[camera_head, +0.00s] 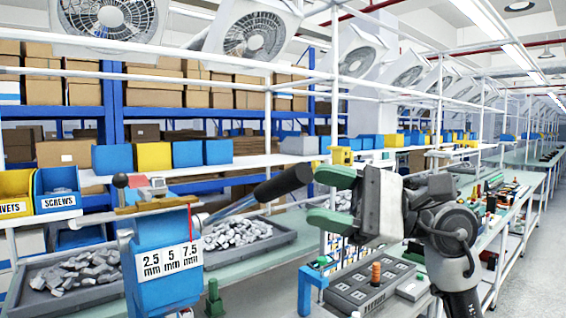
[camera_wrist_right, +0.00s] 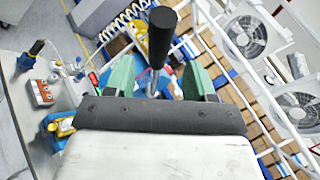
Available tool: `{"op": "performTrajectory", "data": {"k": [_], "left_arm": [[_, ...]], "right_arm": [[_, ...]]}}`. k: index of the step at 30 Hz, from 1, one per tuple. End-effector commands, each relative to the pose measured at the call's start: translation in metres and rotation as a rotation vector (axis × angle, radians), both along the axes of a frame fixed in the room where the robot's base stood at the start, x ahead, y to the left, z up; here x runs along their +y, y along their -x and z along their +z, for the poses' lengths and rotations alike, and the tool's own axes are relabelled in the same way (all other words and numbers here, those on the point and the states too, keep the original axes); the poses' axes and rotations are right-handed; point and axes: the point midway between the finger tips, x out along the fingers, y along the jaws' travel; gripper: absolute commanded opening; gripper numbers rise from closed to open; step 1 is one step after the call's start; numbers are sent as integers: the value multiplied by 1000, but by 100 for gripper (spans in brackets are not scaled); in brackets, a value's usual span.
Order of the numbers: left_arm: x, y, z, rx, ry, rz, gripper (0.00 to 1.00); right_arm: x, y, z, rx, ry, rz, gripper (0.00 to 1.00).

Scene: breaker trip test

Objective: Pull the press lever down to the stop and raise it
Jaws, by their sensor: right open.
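The press lever has a black cylindrical handle (camera_head: 283,184) on a metal rod. It slants up to the right from the blue press (camera_head: 163,232), labelled 2.5, 5 and 7.5 mm. My right gripper (camera_head: 332,199) is open, with green fingers, just right of the handle's end. In the right wrist view the black handle (camera_wrist_right: 162,35) stands up between and beyond the two open fingers (camera_wrist_right: 159,80), with the rod below it. No contact with the handle is clear. My left gripper is not in view.
Grey trays (camera_head: 275,240) of metal parts lie on the bench behind the press. A grey block with sockets (camera_head: 368,288) and a blue bracket (camera_head: 312,287) stand below my right gripper. White frame posts (camera_head: 268,130) rise behind the lever.

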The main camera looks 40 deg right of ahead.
Motion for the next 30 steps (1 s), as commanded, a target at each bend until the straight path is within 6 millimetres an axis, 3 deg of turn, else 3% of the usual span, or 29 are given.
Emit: {"op": "performTrajectory", "data": {"k": [1,3,9,22,30], "left_arm": [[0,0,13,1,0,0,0],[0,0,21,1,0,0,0],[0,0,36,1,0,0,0],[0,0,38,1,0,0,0],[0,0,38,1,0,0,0]], "right_arm": [[9,-5,9,-1,1,4,55],[19,-12,13,0,-1,3,55],[42,-28,17,0,-1,2,55],[50,-34,16,-1,0,0,55],[50,-34,16,-1,0,1,13]]}}
